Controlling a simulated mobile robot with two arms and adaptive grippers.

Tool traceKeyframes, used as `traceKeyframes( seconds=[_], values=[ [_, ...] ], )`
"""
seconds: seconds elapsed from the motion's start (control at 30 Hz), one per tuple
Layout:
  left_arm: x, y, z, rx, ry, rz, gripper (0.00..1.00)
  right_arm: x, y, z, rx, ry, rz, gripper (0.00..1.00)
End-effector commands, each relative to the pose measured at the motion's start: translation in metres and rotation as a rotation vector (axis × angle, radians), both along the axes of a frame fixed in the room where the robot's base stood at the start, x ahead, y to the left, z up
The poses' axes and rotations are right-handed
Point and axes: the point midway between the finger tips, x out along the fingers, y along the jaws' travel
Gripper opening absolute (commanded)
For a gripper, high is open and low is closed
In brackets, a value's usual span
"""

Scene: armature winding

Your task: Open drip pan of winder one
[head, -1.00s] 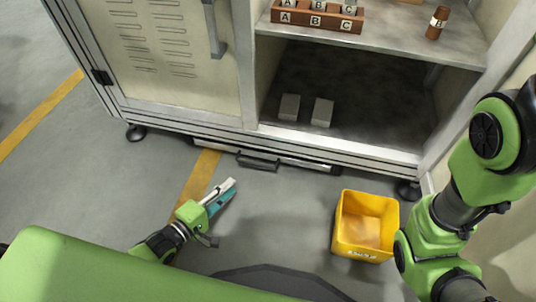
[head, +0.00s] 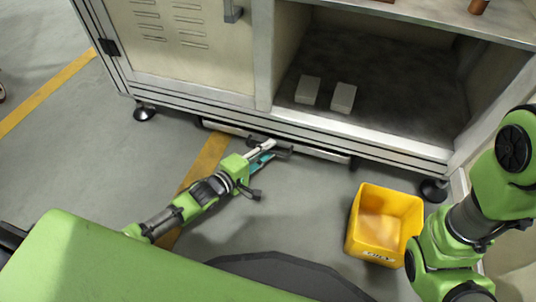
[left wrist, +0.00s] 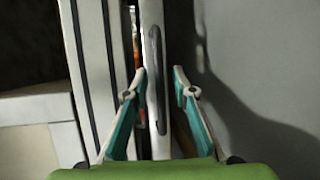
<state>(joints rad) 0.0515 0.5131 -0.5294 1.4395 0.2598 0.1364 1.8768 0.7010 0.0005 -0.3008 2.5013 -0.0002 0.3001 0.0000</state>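The drip pan (head: 325,154) is a low, long tray front under the cabinet's bottom edge, with a dark handle (head: 284,151). My left gripper (head: 266,150) is at the handle, low over the floor. In the left wrist view the pan's pale front (left wrist: 151,20) runs upright, and the handle (left wrist: 157,80) lies between the two fingertips of my left gripper (left wrist: 160,72). The fingers are apart, one on each side of the handle, with gaps visible. My right arm shows at the right of the head view, but its gripper does not.
The cabinet (head: 190,75) stands above the pan, with an open bay holding two grey blocks (head: 307,89) (head: 343,98). A yellow bin (head: 384,225) stands on the floor to the right. A cabinet foot (head: 433,190) is near it. Floor before the pan is clear.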

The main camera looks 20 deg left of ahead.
Motion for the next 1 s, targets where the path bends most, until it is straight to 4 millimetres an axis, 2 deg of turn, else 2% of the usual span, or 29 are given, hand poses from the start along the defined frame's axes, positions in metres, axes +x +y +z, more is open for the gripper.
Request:
traceKeyframes(
  seconds=[0.37, 0.47, 0.5, 0.77, 0.87, 1.0],
  values=[
    [0.004, -0.002, -0.001, 0.001, 0.002, 0.000, 0.25, 0.001, 0.000, -0.003, 0.000, 0.001, 0.000, 0.40],
    [0.004, -0.002, -0.001, 0.000, 0.001, 0.000, 0.01, 0.001, 0.000, -0.003, 0.000, 0.001, 0.000, 0.40],
    [0.004, -0.002, -0.001, 0.000, 0.001, 0.000, 0.00, 0.001, 0.000, -0.003, 0.000, 0.001, 0.000, 0.40],
    [0.002, -0.002, 0.000, 0.000, 0.002, 0.000, 0.00, 0.001, 0.000, -0.001, 0.001, 0.003, -0.001, 0.40],
    [-0.005, -0.002, 0.001, -0.001, 0.004, 0.000, 0.00, 0.002, 0.000, 0.006, 0.000, 0.004, -0.001, 0.40],
    [-0.025, -0.001, 0.003, -0.002, 0.008, 0.000, 0.00, 0.002, 0.000, 0.022, 0.000, 0.004, -0.001, 0.40]
  ],
)
